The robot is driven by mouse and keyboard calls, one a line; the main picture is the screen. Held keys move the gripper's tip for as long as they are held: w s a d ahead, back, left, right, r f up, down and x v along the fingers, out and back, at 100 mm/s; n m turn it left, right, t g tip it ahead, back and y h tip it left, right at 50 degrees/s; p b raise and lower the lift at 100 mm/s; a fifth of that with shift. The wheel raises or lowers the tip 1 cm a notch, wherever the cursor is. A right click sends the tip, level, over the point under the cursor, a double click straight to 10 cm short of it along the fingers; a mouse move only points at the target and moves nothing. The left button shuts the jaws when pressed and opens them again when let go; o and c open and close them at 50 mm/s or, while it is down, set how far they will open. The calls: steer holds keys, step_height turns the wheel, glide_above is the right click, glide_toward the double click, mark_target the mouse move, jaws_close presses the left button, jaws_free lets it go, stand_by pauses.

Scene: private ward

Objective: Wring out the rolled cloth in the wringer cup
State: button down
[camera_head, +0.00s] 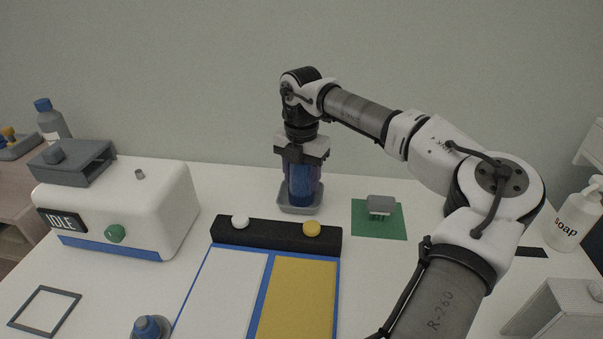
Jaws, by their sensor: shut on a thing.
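My gripper (302,168) points straight down at the back middle of the table. It is shut on a blue upright roll, which I take to be the rolled cloth (302,187). The cloth's top is hidden by the gripper body. Its lower end is at a shallow grey square holder (300,209), which I take to be the wringer cup's base. The cup's wall is hard to tell from the cloth and the fingers, so I cannot tell how deep the cloth sits.
A white machine (118,205) marked IDLE stands left. A black bar (275,236) with white and yellow knobs lies in front, above white and yellow panels. A grey brush-like block (381,204) sits on a green mat (379,230). A soap bottle (577,215) stands right.

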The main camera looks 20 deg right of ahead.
steer(key=shift+f, duration=0.1)
steer(key=shift+f+m+b, duration=0.15)
steer(key=shift+m+b, duration=0.6)
steer(key=shift+m, duration=0.45)
steer(key=m, duration=0.2)
steer(key=shift+s+m+b, duration=0.1)
steer(key=shift+m+b, duration=0.3)
steer(key=shift+m+b, duration=0.5)
steer(key=shift+m, duration=0.2)
steer(key=m+b, duration=0.1)
steer(key=m, duration=0.2)
steer(key=shift+a+m, duration=0.1)
steer(key=shift+m, duration=0.3)
steer(key=shift+r, duration=0.2)
